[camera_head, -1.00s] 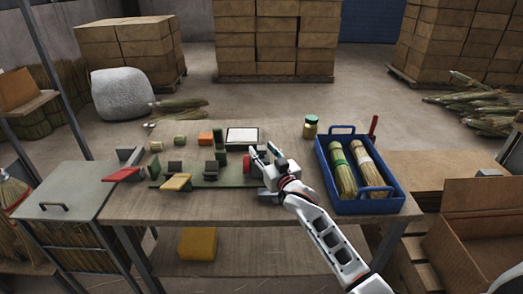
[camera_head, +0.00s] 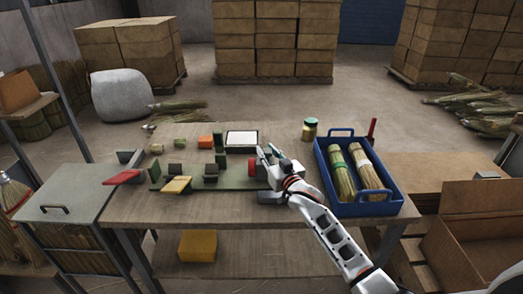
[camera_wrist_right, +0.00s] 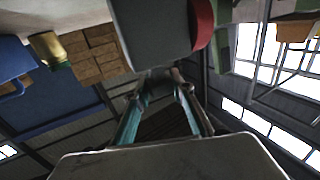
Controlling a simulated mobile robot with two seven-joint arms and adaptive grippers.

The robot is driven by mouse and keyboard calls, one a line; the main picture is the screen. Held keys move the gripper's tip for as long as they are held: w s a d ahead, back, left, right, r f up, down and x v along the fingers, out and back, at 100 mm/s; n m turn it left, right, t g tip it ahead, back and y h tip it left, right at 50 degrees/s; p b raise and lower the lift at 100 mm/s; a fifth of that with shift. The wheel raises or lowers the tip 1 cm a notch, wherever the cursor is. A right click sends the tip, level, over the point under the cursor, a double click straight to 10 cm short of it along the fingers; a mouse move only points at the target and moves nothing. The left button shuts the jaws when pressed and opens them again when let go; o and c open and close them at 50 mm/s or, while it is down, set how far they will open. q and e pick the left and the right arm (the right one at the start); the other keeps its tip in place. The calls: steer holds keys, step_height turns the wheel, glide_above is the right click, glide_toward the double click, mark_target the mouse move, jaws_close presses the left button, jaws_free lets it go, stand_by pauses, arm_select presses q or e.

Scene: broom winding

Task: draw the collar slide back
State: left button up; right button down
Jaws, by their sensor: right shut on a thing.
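The collar slide looks to be the grey block with a red face (camera_head: 252,168) at the right end of the green base (camera_head: 232,184) on the bench. In the right wrist view the grey block (camera_wrist_right: 150,28) with its red edge fills the top middle. My right gripper (camera_head: 268,153) reaches in from the right and is at the slide. In the right wrist view its fingers (camera_wrist_right: 160,74) close together against the block's underside; the gripped part is hidden. My left gripper is not in view.
A blue crate (camera_head: 393,205) with two bound brush bundles stands right of my arm. A jar (camera_head: 309,130) and a white-topped tray (camera_head: 242,139) lie behind. Small blocks and a yellow piece (camera_head: 176,185) are left on the bench. The front bench strip is clear.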

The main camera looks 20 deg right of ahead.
steer(key=shift+s+d+r+p, duration=0.1)
steer(key=shift+d+p, duration=0.05)
steer(key=shift+d, duration=0.3)
steer(key=shift+s+d+r+p, duration=0.1)
steer(key=shift+d+p, duration=0.05)
steer(key=shift+d, duration=0.3)
steer(key=shift+d+f, duration=0.2)
steer(key=shift+f, duration=0.05)
steer(key=c, duration=1.7)
jaws_free()
steer(key=shift+s+d, duration=0.15)
steer(key=shift+d, duration=0.05)
steer(key=shift+a, duration=0.15)
steer(key=shift+s, duration=0.2)
steer(key=s, duration=0.3)
steer(key=s+d, duration=0.1)
steer(key=s, duration=0.7)
steer(key=shift+s+d, duration=0.25)
